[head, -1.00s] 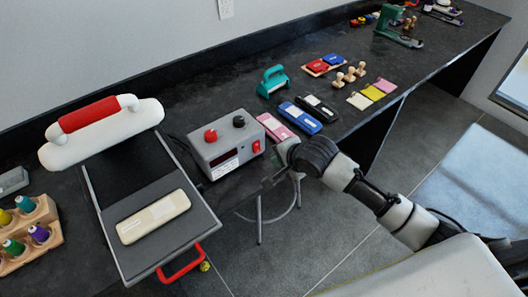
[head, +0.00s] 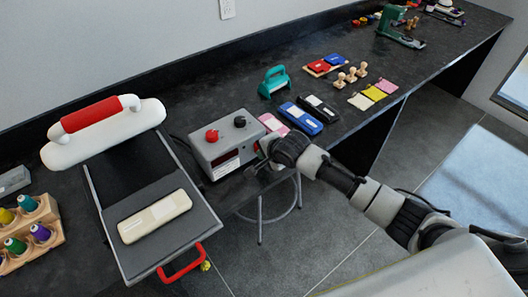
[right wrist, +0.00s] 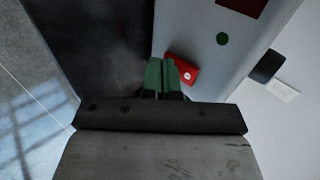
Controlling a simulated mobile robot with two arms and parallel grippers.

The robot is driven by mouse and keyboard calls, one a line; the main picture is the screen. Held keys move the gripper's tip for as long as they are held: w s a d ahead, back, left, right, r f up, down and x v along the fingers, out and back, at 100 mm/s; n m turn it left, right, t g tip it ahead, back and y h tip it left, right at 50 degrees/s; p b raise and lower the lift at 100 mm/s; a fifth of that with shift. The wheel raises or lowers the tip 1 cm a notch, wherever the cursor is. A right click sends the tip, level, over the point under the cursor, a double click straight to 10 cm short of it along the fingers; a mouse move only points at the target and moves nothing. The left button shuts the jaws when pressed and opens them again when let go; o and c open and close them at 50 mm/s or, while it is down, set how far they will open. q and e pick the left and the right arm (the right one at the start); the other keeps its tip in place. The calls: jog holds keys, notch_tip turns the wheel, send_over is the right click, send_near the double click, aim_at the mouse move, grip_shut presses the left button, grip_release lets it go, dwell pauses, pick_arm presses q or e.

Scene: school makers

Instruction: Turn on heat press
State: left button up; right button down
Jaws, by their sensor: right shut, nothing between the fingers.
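The heat press has a dark flat bed (head: 113,205), a raised white top with a red handle (head: 94,114), and a grey control box (head: 211,153) with red and black knobs. In the right wrist view the box's side shows a red switch (right wrist: 186,70) and a small green round spot (right wrist: 222,39). My right gripper (head: 261,167) is at the box's right side, largely covering the switch in the head view. Its green fingertips (right wrist: 161,76) are shut, empty, and right beside the switch, overlapping its edge; I cannot tell if they touch. My left gripper is not in view.
A cream flat item (head: 155,215) lies on the press bed, with a red front handle (head: 182,264) below. A thread-spool rack (head: 32,232) stands left. Blue (head: 301,118) and pink items lie on the counter behind the gripper. A stool (head: 262,221) stands under the counter edge.

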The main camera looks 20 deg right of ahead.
jog(key=shift+w+a+f+t, duration=0.15)
jog(key=shift+a+f+t, duration=0.05)
jog(key=shift+t, duration=0.2)
jog(key=shift+f+t, duration=0.1)
jog(key=shift+t, duration=0.3)
jog(key=shift+t+y+b, duration=0.4)
jog(key=shift+b, duration=0.1)
jog(key=shift+d+t, duration=0.1)
jog(key=shift+t, duration=0.2)
jog(key=shift+w+r, duration=0.1)
jog(key=shift+r, duration=0.1)
jog(key=shift+r, duration=0.15)
